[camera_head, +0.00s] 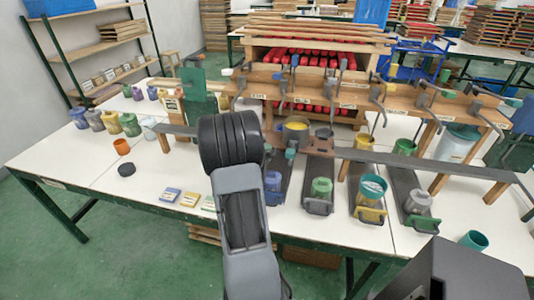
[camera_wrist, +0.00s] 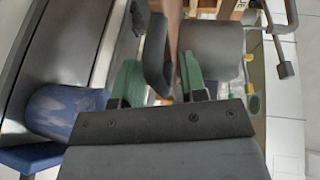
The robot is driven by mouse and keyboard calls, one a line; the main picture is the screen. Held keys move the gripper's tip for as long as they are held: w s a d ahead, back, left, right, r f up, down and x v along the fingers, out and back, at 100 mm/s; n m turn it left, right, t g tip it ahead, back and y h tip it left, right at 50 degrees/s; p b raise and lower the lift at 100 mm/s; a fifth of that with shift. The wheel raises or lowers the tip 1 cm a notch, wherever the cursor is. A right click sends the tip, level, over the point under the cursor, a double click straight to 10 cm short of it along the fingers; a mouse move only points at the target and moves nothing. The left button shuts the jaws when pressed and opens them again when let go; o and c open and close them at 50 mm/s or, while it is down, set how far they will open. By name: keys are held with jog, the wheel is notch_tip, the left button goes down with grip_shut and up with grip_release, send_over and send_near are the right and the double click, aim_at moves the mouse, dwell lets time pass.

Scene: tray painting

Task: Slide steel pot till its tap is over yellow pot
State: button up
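A grey, steel-looking pot (camera_head: 418,202) stands on a dark track at the right of the head view, with a green handle in front. A pot with yellow inside (camera_head: 296,131) stands left of centre behind the dark cross rail. I cannot tell which tap belongs to the steel pot. In the head view my black wrist hides my gripper. In the wrist view my gripper (camera_wrist: 160,78) has two green fingers apart, with a dark curved piece between them that does not fill the gap. A grey cylinder (camera_wrist: 218,45) is just beyond the right finger.
A blue pot (camera_head: 272,182), a green pot (camera_head: 322,187) and a teal pot (camera_head: 372,188) stand on neighbouring tracks. The blue pot also shows in the wrist view (camera_wrist: 62,110). The wooden rack (camera_head: 330,92) carries several hanging levers.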

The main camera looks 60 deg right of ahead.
jog(key=shift+s+d+f, duration=0.1)
jog(key=shift+d+f, duration=0.05)
jog(key=shift+d, duration=0.45)
